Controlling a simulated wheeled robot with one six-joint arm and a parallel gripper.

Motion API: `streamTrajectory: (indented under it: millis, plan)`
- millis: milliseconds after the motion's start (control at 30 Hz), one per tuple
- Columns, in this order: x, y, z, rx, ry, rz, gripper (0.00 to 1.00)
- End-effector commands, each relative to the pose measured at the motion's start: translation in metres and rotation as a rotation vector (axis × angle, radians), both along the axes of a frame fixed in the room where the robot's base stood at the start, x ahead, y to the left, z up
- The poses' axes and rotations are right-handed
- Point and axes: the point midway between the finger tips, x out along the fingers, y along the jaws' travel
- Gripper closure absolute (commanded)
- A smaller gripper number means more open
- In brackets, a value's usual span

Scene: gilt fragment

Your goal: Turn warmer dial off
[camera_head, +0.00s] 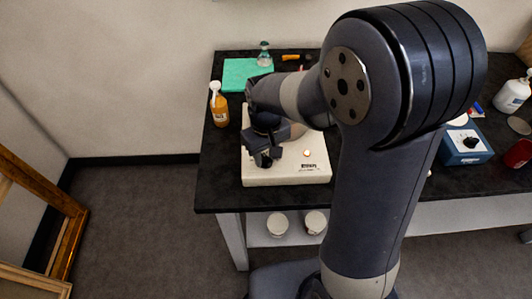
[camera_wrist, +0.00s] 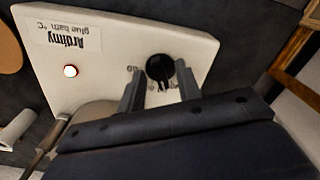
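The warmer is a cream box (camera_head: 312,176) labelled "glue bath °C" on the near left of the dark bench; it also fills the upper wrist view (camera_wrist: 105,52). Its round black dial (camera_wrist: 160,68) shows in the wrist view, near small printed marks; the setting is hard to read. A small light (camera_wrist: 71,71) glows on the same panel. My gripper (camera_wrist: 158,72) is open, with one finger on each side of the dial in the picture; I cannot tell whether either touches it. In the head view my gripper (camera_head: 267,156) hides the dial.
An amber bottle (camera_head: 218,104) stands left of the warmer, with a green mat (camera_head: 240,70) and a clear bottle (camera_head: 264,54) behind. A blue box (camera_head: 465,147) and a white bottle (camera_head: 512,95) stand at the right. Wooden frames (camera_head: 68,245) lean at far left.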

Motion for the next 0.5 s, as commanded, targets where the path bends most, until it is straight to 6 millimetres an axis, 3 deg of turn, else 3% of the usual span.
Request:
streamTrajectory:
  millis: [400, 500]
  plan:
    - [0.0001, 0.0000, 0.0004, 0.000, 0.000, 0.000, 0.98]
    - [0.0001, 0.0000, 0.0005, 0.000, 0.000, 0.000, 1.00]
